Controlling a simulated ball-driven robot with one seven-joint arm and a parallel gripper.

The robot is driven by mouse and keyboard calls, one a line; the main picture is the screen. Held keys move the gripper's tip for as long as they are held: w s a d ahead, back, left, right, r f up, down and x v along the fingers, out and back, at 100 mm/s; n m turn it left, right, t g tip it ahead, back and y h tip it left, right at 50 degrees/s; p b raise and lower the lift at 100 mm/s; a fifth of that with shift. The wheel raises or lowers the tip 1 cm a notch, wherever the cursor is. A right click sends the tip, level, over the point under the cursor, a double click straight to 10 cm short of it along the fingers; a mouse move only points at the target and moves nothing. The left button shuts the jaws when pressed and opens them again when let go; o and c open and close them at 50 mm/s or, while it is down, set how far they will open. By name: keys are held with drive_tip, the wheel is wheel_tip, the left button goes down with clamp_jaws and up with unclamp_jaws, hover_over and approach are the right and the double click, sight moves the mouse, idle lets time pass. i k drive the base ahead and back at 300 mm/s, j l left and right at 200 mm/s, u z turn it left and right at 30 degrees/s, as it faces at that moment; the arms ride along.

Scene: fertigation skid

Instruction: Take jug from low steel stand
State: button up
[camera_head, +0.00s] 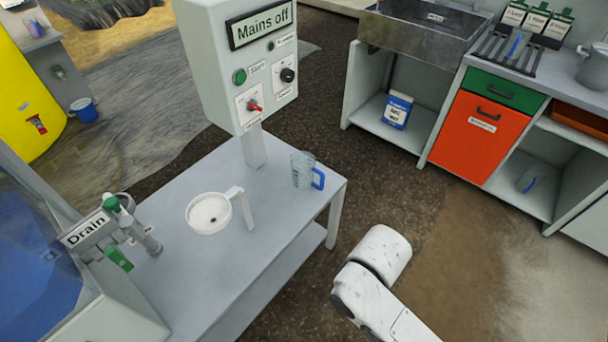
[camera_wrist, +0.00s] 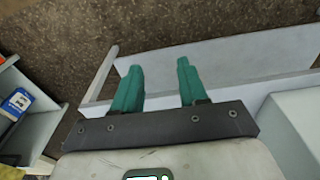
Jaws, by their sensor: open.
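The jug (camera_head: 303,170) is clear with a blue handle on its right side. It stands upright near the right corner of the low steel stand (camera_head: 275,225) in the head view. My gripper (camera_wrist: 159,67) shows in the wrist view with its two teal fingers apart and nothing between them. Behind the fingers are the ground and pale grey parts that look like the stand's leg and lower shelf. The jug does not show in the wrist view. In the head view only my white arm shows, right of the stand and apart from the jug; the fingers are out of sight there.
A control box (camera_head: 233,62) labelled "Mains off" rises on a post behind the jug. A white funnel-like cup (camera_head: 208,212) on a bracket sits left of it, near the drain valve (camera_head: 118,240). A bench with an orange door (camera_head: 480,138) stands right, across open ground.

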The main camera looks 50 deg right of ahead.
sight(303, 162)
drive_tip(key=i+z, duration=0.1)
drive_tip(key=i, duration=0.75)
drive_tip(key=i+j, duration=0.2)
drive_tip(key=i, duration=0.65)
drive_tip(key=l+z, duration=0.05)
